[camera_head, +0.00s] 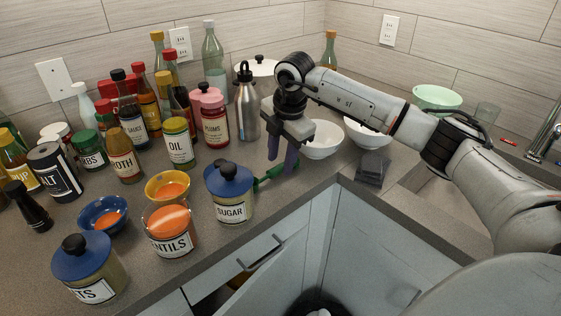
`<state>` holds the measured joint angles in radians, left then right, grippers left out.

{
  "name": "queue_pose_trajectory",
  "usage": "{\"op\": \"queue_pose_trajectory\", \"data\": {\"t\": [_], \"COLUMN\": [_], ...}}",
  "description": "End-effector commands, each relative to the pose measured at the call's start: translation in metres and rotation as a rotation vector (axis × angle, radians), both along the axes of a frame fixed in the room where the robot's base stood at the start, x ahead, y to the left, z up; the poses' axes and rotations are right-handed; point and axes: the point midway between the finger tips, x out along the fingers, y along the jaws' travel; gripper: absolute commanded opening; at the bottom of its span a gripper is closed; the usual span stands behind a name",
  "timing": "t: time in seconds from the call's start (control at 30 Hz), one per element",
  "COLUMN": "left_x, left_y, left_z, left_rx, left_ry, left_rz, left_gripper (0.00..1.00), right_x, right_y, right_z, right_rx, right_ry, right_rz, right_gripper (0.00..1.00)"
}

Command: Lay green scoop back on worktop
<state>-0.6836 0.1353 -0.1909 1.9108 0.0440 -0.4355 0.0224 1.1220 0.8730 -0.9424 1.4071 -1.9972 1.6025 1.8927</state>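The green scoop (270,175) lies low at the worktop's front edge, just right of the blue-lidded sugar jar (230,196). Its left end is close to or partly behind the jar. My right gripper (282,165) points down over the scoop, with its two dark fingers apart. The nearer finger hides part of the green handle, and a bit of green shows to its right. The fingers look open around or just above the handle; contact is hard to see. The worktop (200,240) is grey and speckled. My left gripper is out of view.
A metal bottle (246,105) stands just behind my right gripper, and a white bowl (322,139) is to its right. The lentils jar (170,231) and an orange bowl (168,186) stand left of the sugar jar. Several bottles crowd the back left. An open drawer (245,265) is below.

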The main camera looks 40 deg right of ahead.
Motion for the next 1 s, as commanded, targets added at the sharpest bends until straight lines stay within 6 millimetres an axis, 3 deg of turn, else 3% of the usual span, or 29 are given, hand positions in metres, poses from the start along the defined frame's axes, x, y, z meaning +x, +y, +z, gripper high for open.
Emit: {"op": "queue_pose_trajectory", "data": {"t": [0.3, 0.5, 1.0], "left_x": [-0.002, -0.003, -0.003], "left_y": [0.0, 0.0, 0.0], "left_z": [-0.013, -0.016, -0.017], "left_rx": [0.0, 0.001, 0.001], "left_ry": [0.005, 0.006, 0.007], "left_rz": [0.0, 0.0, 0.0], "left_gripper": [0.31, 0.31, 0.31], "right_x": [-0.013, -0.019, -0.022], "right_y": [0.001, 0.002, 0.002], "right_z": [0.067, 0.096, 0.106], "right_rx": [-0.001, -0.001, -0.001], "right_ry": [-0.006, -0.004, -0.001], "right_rz": [0.0, 0.0, 0.0], "right_gripper": [0.37, 0.37, 0.37]}}
